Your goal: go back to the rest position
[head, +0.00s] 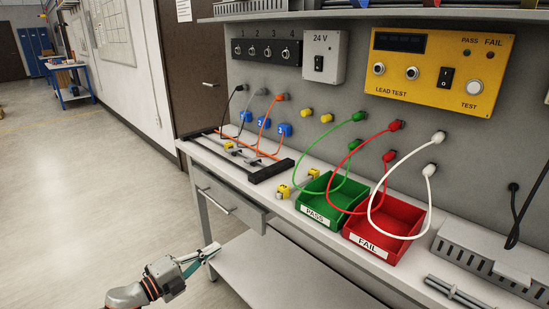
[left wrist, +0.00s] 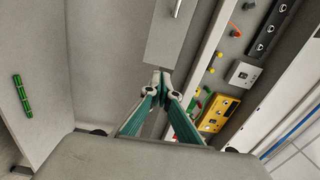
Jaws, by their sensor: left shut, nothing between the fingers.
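My left gripper (head: 207,254) is at the lower left in the head view, in front of the workbench (head: 262,219) and below the level of its top. Its fingers are together and hold nothing. In the left wrist view the fingertips (left wrist: 161,77) meet near the middle, with the bench drawer front (left wrist: 170,38) beyond them. I cannot tell exactly how far the fingers are from the bench. My right gripper is in neither view.
The bench top carries a green PASS bin (head: 330,194), a red FAIL bin (head: 388,232) and a black-ended rack (head: 270,171). Looped cables hang from the panel beneath the yellow tester (head: 428,67). Open floor (head: 90,190) lies to the left.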

